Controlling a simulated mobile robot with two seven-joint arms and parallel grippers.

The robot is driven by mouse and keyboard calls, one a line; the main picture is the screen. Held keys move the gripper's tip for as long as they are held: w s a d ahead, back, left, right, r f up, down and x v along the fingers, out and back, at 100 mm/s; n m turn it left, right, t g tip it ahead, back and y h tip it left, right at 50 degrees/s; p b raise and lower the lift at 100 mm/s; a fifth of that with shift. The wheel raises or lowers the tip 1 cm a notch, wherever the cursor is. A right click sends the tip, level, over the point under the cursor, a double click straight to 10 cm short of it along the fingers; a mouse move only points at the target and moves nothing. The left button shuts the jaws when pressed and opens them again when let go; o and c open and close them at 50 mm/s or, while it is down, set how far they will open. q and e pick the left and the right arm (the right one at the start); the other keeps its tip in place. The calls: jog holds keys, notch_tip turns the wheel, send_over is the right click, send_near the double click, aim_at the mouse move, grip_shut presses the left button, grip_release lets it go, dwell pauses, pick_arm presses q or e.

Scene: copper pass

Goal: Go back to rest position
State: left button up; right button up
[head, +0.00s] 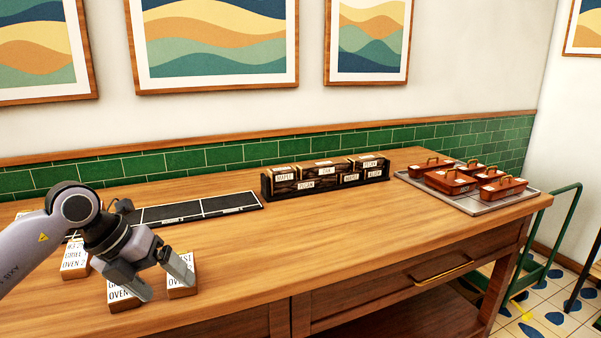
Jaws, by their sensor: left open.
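My left gripper (165,285) comes in from the left above the front left of the wooden counter (330,240). Its two fingers are apart and point down to the right. A labelled block (181,278) stands just by one finger, partly covered by it. A second block (122,295), its label reading in part "OVEN 2", stands under the gripper and is partly hidden. A third block (75,262) stands further left, partly behind my arm. I cannot tell whether the fingers touch any block. My right gripper does not show.
A dark rack (265,187) of labelled boxes stands at the back middle. A grey tray (520,197) with several copper lidded pans (450,182) is at the right end. A flat black panel (190,210) lies at the back left. The middle of the counter is clear. A green cart (555,240) stands right.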

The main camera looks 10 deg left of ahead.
pick_arm(q)
jog(key=s+d+n+t+h+p, duration=0.1)
jog(key=s+d+n+h, duration=0.15)
jog(key=d+h, duration=0.55)
jog(key=s+d+n+t+h+p, duration=0.1)
jog(key=s+d+h, duration=0.35)
jog(key=d, duration=0.65)
jog(key=s+a+f+n+t+y+p, duration=0.1)
jog(key=a+f+n+t+y, duration=0.4)
jog(key=n, duration=0.6)
jog(key=s+a+f+n+t+y+p, duration=0.1)
jog(key=a+f+n+t+y+p, duration=0.15)
jog(key=f+n+t+y, duration=0.65)
jog(key=s+a+f+n+g, duration=0.3)
jog(key=s+f+n+g, duration=0.5)
jog(key=s, duration=0.4)
notch_tip(320, 180, down, 2)
jog(key=shift+f+g+y, duration=0.15)
jog(key=shift+g+y, duration=0.2)
jog(key=shift+g, duration=0.15)
